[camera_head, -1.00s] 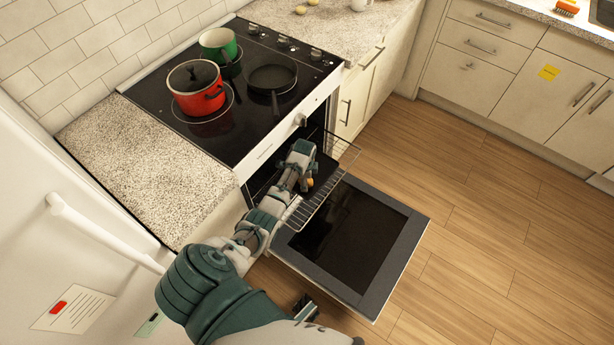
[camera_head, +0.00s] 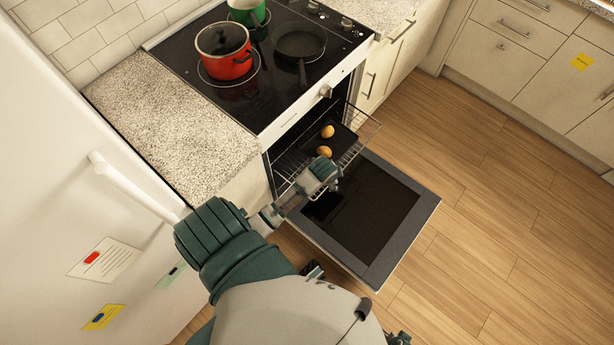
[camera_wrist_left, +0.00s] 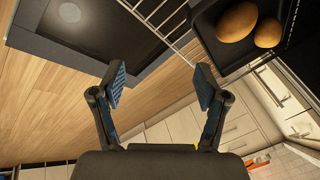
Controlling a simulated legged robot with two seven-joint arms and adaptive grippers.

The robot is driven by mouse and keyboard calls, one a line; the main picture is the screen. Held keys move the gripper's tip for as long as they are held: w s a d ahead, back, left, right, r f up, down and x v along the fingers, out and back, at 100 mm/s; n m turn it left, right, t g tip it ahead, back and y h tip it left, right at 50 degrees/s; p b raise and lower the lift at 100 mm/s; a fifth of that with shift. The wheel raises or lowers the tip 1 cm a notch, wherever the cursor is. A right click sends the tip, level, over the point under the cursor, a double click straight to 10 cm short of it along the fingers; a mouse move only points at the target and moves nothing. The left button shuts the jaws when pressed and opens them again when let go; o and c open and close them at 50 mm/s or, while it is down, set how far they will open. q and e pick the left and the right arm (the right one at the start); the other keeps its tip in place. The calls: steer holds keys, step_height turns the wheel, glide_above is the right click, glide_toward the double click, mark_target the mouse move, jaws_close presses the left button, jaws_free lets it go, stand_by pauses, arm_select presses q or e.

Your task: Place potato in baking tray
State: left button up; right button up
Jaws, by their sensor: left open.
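Two brown potatoes, a far one (camera_head: 327,131) and a near one (camera_head: 323,152), lie in the dark baking tray (camera_head: 344,141) on the pulled-out oven rack. In the left wrist view the larger potato (camera_wrist_left: 237,22) and the smaller potato (camera_wrist_left: 267,33) sit side by side in the tray (camera_wrist_left: 212,46) at the upper right. My left gripper (camera_wrist_left: 161,84) is open and empty, with its fingers apart and clear of the tray. In the head view my left gripper (camera_head: 328,176) is at the near side of the rack. My right gripper does not show.
The oven door (camera_head: 372,215) is folded down below the wire rack (camera_head: 360,145). A red pot (camera_head: 228,65), a green pot (camera_head: 246,12) and a black pan (camera_head: 300,42) stand on the stove. The fridge is at the left. Wooden floor is open to the right.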

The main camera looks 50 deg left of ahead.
arm_select(q)
steer(key=s+d+f+n+g, duration=0.15)
steer(key=s+d+f, duration=0.25)
steer(key=s, duration=0.4)
steer(key=s+d+f+n+h, duration=0.1)
steer(key=s+d+f+n, duration=0.1)
steer(key=s+d+f, duration=0.35)
steer(key=s+d+f+n+g, duration=0.1)
steer(key=s+d+f+n, duration=0.15)
steer(key=s, duration=0.65)
steer(key=s+f+p, duration=0.3)
steer(key=s+f, duration=0.1)
steer(key=f, duration=0.3)
steer(key=shift+s+f+m, duration=0.15)
steer(key=shift+f+m, duration=0.25)
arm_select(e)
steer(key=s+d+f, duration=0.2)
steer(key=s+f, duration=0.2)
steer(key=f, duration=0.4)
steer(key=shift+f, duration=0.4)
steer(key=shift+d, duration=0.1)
arm_select(q)
steer(key=shift+a, duration=0.15)
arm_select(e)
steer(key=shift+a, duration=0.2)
